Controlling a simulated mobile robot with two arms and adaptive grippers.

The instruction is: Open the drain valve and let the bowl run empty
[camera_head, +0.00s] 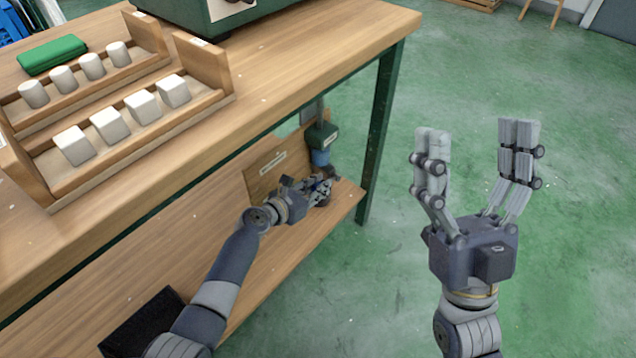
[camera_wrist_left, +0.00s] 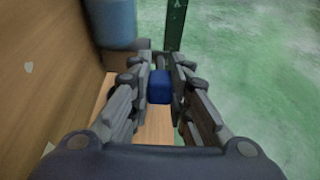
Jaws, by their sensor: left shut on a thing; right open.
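My left gripper (camera_head: 322,188) is under the table top, just above the lower shelf. In the left wrist view, its fingers (camera_wrist_left: 160,88) are shut on a small blue block (camera_wrist_left: 160,86), which looks like a valve handle. In the head view the fingers hide this block. Just above the gripper, a green fitting (camera_head: 322,135) hangs on a grey pipe with a blue cylinder (camera_head: 320,157) below it. A blue cylinder also shows at the upper left of the left wrist view (camera_wrist_left: 112,22). My right gripper (camera_head: 478,140) is open, empty and raised over the floor. No bowl is in view.
The wooden table top (camera_head: 290,70) holds two racks with white blocks and cylinders, a green pad (camera_head: 52,54) and a green machine (camera_head: 225,14). A dark green table leg (camera_head: 380,130) stands right of the pipe.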

